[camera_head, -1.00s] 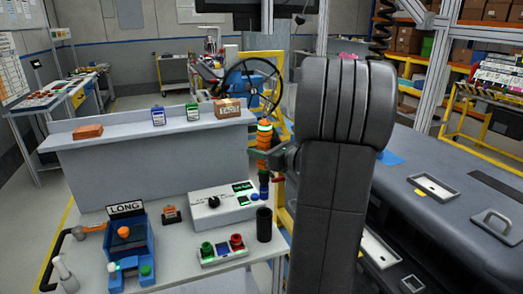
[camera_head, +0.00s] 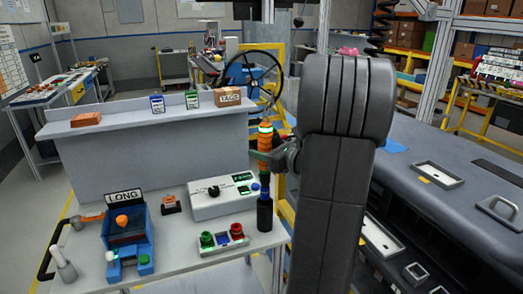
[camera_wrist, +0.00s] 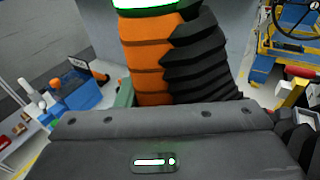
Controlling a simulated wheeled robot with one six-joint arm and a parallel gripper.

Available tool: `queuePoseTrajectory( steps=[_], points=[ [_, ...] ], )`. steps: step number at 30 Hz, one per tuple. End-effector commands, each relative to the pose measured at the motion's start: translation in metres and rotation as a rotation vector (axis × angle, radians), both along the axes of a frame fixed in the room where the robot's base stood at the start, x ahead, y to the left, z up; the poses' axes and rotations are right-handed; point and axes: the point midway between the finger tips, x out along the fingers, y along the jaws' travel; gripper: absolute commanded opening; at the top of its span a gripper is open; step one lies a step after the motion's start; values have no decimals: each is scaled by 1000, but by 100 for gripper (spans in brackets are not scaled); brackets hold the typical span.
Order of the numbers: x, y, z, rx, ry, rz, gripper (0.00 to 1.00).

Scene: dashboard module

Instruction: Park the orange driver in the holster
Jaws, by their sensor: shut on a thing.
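The orange driver (camera_head: 264,140) stands upright in my gripper (camera_head: 272,156), with a green glowing ring near its top and a dark lower part with blue near its end. My gripper is shut on its body. In the wrist view the driver's orange side (camera_wrist: 150,75) and glowing ring show close up. The holster is a black upright cylinder (camera_head: 265,218) at the right end of the bench. The driver's lower end lines up with the holster's mouth and meets it in the picture; I cannot tell how far inside it is.
A white control box (camera_head: 222,200) and a button box (camera_head: 222,240) stand left of the holster on the bench (camera_head: 185,262). A blue fixture (camera_head: 127,235) with a LONG sign is further left. A grey dashboard (camera_head: 470,200) lies at the right.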

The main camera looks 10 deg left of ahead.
Motion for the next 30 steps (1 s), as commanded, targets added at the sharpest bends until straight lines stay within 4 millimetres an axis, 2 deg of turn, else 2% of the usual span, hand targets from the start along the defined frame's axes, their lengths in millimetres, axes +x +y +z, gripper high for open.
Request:
queuePoseTrajectory(
  steps=[1, 30],
  points=[
    [0, 0, -7, 0, 1, 0, 0],
    [0, 0, -71, 0, 0, 0, 0]
  ],
)
